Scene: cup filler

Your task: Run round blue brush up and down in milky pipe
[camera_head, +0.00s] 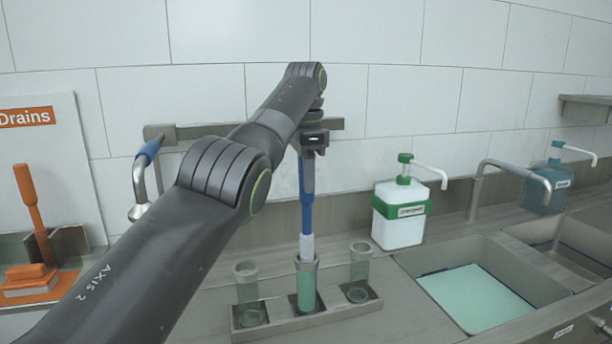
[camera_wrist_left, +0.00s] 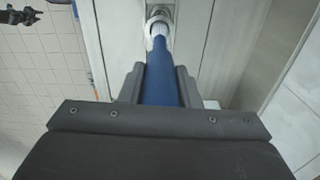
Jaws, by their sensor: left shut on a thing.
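A blue-handled brush (camera_head: 307,216) with a pale lower part stands upright over the middle pipe. Its lower end is at the mouth of the milky green pipe (camera_head: 306,288) in the rack; how deep it reaches is hard to tell. My left gripper (camera_head: 307,178) is shut on the upper handle, above the pipe. In the left wrist view the blue handle (camera_wrist_left: 160,78) runs between the two fingers (camera_wrist_left: 160,86) toward a pale end at the pipe.
Clear pipes stand left (camera_head: 246,292) and right (camera_head: 359,272) of the middle one in a metal rack (camera_head: 300,325). A green-and-white pump bottle (camera_head: 399,222), a tap (camera_head: 510,170) and a sink with green liquid (camera_head: 480,298) are at right. An orange brush (camera_head: 30,205) stands at left.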

